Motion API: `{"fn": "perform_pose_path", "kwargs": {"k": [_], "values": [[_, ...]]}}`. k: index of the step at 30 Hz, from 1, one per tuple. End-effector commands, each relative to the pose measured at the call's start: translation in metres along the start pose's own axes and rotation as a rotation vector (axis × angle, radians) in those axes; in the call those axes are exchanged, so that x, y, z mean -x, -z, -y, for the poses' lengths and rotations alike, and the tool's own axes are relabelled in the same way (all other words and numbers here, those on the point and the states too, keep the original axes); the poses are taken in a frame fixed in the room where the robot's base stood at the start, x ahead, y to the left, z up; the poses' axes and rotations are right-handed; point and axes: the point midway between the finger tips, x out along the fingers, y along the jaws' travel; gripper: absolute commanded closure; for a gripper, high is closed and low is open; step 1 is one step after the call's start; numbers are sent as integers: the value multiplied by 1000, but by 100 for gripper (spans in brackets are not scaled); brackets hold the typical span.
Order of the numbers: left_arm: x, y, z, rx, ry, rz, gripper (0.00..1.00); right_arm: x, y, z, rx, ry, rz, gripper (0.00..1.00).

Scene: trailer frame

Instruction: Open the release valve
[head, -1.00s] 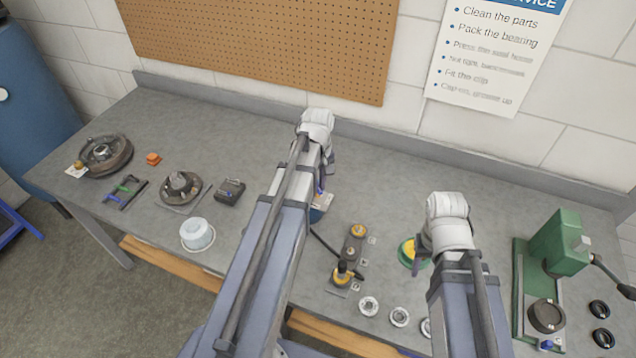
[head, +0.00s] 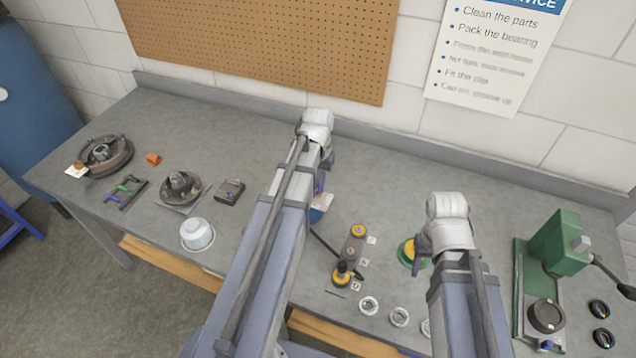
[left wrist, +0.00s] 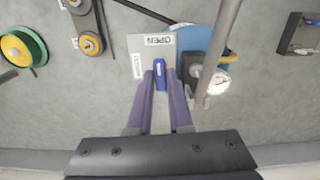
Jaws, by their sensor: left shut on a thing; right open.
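The release valve has a blue lever (left wrist: 160,74) in front of a grey plate (left wrist: 143,44) with an "OPEN" label above it and a second label to its left. My left gripper (left wrist: 160,82) has its purple fingers shut on the blue lever, which stands upright between them in the left wrist view. In the head view my left gripper (head: 321,186) and the lever are mostly hidden by my own arm. My right gripper (head: 422,246) is open beside a green and yellow round part (head: 406,252), and does not visibly hold it.
A pressure gauge (left wrist: 218,83) and a grey rod stand close right of the lever. A green press (head: 560,245) stands at the right. The back of the bench is clear.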

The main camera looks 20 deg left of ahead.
Motion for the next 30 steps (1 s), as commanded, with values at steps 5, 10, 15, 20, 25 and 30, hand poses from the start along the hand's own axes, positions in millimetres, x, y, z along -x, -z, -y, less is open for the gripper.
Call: {"fn": "perform_pose_path", "kwargs": {"k": [5, 10, 15, 20, 25, 30], "values": [[0, 0, 0, -37, 0, 1, 100, 0, 0, 0, 0, 0, 0, 50], [0, 0, 0, -50, 0, 1, 100, 0, 0, 0, 0, 0, 0, 50], [0, 0, 0, -51, 0, 1, 100, 0, 0, 0, 0, 0, 0, 50], [0, 0, 0, -50, 0, 1, 100, 0, 0, 0, 0, 0, 0, 50], [0, 0, 0, -50, 0, 1, 62, 0, 0, 0, 0, 0, 0, 50], [0, 0, 0, -49, 0, 0, 51, 0, 0, 0, 0, 0, 0, 50]]}}
